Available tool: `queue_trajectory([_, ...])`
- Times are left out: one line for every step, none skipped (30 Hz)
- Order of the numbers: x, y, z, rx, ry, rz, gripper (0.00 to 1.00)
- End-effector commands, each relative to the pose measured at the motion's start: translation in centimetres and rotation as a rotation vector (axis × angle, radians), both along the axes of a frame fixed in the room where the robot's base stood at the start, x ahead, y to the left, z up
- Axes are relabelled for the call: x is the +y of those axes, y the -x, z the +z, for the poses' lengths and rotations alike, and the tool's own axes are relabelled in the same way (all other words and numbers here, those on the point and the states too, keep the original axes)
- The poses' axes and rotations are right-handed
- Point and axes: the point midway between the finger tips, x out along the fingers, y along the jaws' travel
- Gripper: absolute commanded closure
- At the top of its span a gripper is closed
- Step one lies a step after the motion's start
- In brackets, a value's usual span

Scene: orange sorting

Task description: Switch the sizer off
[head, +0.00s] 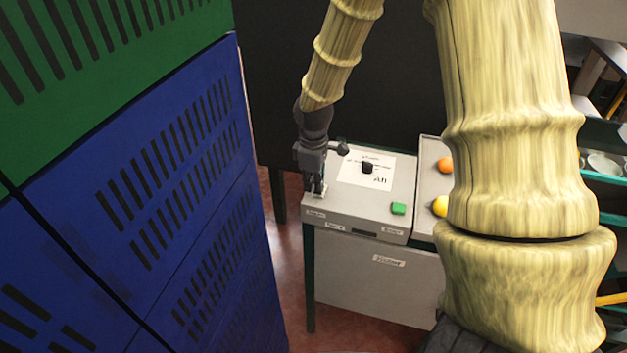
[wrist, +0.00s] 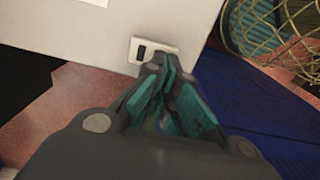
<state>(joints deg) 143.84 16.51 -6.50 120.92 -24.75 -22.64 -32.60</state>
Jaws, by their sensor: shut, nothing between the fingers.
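The grey sizer cabinet (head: 340,267) stands in the middle of the head view, its top holding a white sheet (head: 350,172) with a black dial (head: 367,167) and a green button (head: 398,208). My gripper (head: 318,190) is over the left front corner of this top, pointing down. In the wrist view my gripper (wrist: 168,62) is shut and empty, its tips close beside a white switch plate with a dark rocker (wrist: 143,50). Whether the tips touch the plate cannot be told. The rocker's on or off position is unclear.
Blue crates (head: 165,170) with a green crate (head: 100,45) on top stand close on the left. A wire basket (wrist: 275,30) shows in the wrist view.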

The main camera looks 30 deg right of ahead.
Motion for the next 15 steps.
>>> queue_trajectory([0.0, 0.0, -0.01, 0.0, 0.0, 0.0, 1.0])
queue_trajectory([0.0, 0.0, -0.01, 0.0, 0.0, 0.0, 1.0])
queue_trajectory([0.0, 0.0, 0.0, 0.0, 0.0, 0.0, 1.0])
queue_trajectory([0.0, 0.0, 0.0, 0.0, 0.0, 0.0, 1.0])
queue_trajectory([0.0, 0.0, 0.0, 0.0, 0.0, 0.0, 1.0])
queue_trajectory([0.0, 0.0, 0.0, 0.0, 0.0, 0.0, 1.0])
queue_trajectory([0.01, 0.01, -0.02, 0.0, 0.0, 0.0, 1.0])
queue_trajectory([0.02, 0.02, -0.08, 0.001, 0.001, 0.0, 1.0])
queue_trajectory([0.05, 0.06, -0.22, 0.001, 0.0, 0.0, 1.0])
queue_trajectory([0.09, 0.11, -0.37, 0.003, 0.0, 0.0, 1.0])
queue_trajectory([0.13, 0.15, -0.56, 0.003, 0.0, 0.0, 1.0])
queue_trajectory([0.13, 0.11, -0.53, 0.001, 0.0, 0.0, 1.0])
queue_trajectory([0.13, 0.11, -0.52, 0.001, 0.0, 0.0, 1.0])
queue_trajectory([0.13, 0.11, -0.53, 0.001, 0.0, 0.0, 1.0])
queue_trajectory([0.13, 0.11, -0.53, 0.001, 0.0, 0.0, 1.0])
